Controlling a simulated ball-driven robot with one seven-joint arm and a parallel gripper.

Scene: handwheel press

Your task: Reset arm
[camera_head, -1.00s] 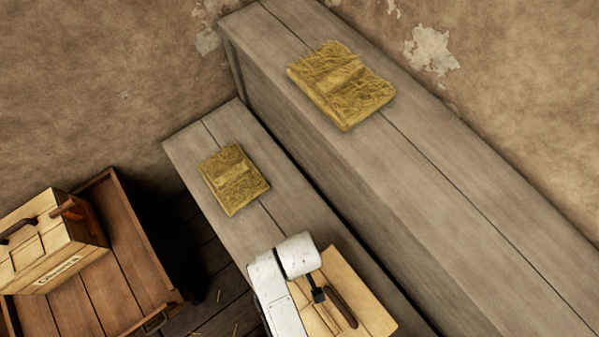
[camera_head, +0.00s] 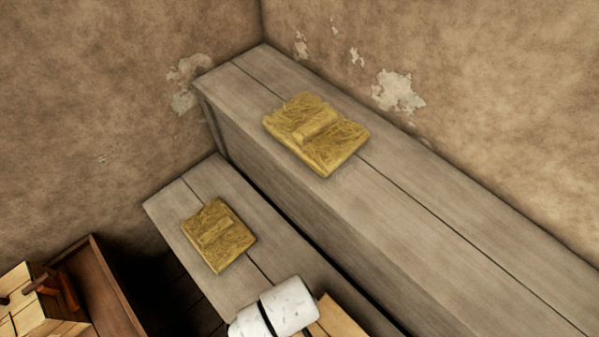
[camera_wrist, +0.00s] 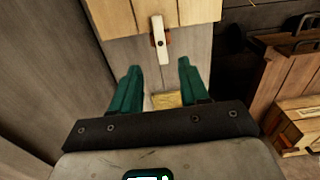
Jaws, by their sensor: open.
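My gripper (camera_wrist: 159,66) shows in the wrist view with its two green fingers apart and nothing held between them. Its tips point toward a pale wooden box (camera_wrist: 105,17) with a whitish lever or latch (camera_wrist: 161,45) hanging from its edge. I cannot tell how far the tips are from the box, but no contact shows. In the head view, a white part of my arm (camera_head: 285,307) is at the bottom, partly covering a pale wooden box (camera_head: 342,322). The gripper itself is hidden there.
Straw-coloured slabs lie on the high bench (camera_head: 440,240) and low bench (camera_head: 165,205): one above (camera_head: 316,133), one below (camera_head: 218,235). A brown crate (camera_head: 105,295) with a small wooden box (camera_head: 40,312) stands lower left. Walls close off the back.

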